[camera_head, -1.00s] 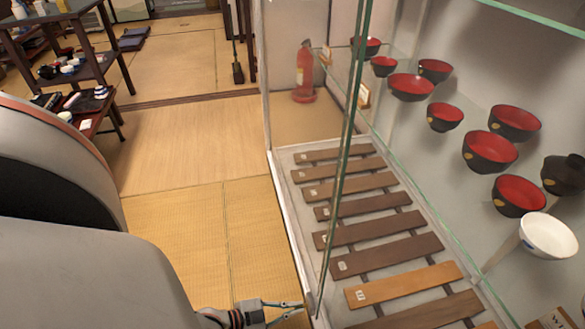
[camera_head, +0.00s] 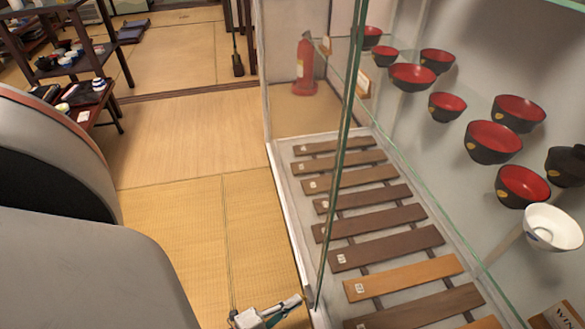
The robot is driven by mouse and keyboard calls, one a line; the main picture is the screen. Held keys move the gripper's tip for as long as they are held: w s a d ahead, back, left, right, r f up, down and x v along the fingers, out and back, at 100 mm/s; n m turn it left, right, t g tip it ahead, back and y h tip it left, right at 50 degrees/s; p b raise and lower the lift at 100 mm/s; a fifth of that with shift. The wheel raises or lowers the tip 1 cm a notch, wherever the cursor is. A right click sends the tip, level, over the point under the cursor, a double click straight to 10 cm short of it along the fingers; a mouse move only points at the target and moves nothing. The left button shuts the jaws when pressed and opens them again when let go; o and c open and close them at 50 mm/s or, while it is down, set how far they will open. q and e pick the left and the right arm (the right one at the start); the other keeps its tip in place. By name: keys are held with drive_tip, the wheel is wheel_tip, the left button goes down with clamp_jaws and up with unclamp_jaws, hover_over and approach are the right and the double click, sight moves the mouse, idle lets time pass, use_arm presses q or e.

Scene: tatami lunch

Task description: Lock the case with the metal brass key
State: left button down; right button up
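The glass display case (camera_head: 283,212) fills the right half of the head view, with a white base frame and upright glass edges near its front corner. My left gripper (camera_head: 284,311) is at the bottom edge of the view, just left of the case's lower front corner. Only part of it shows, so I cannot tell how far its fingers are apart or whether they hold anything. The brass key and a lock cannot be made out. My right gripper is out of view.
Red-and-black bowls (camera_head: 493,142) and a white bowl (camera_head: 552,229) stand on a glass shelf. Wooden slats (camera_head: 370,222) lie in the case. A red fire extinguisher (camera_head: 305,68) shows behind the glass. The tatami floor (camera_head: 190,215) left of the case is clear; a dark shelf (camera_head: 75,70) stands far left.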

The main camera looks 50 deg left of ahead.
use_arm(q)
drive_tip(key=shift+f+m+t, duration=0.1)
drive_tip(key=shift+m+t, duration=0.3)
drive_tip(key=shift+m, duration=0.5)
drive_tip(key=c, duration=2.3)
unclamp_jaws()
drive_tip(key=s, duration=1.2)
drive_tip(key=shift+r, duration=0.3)
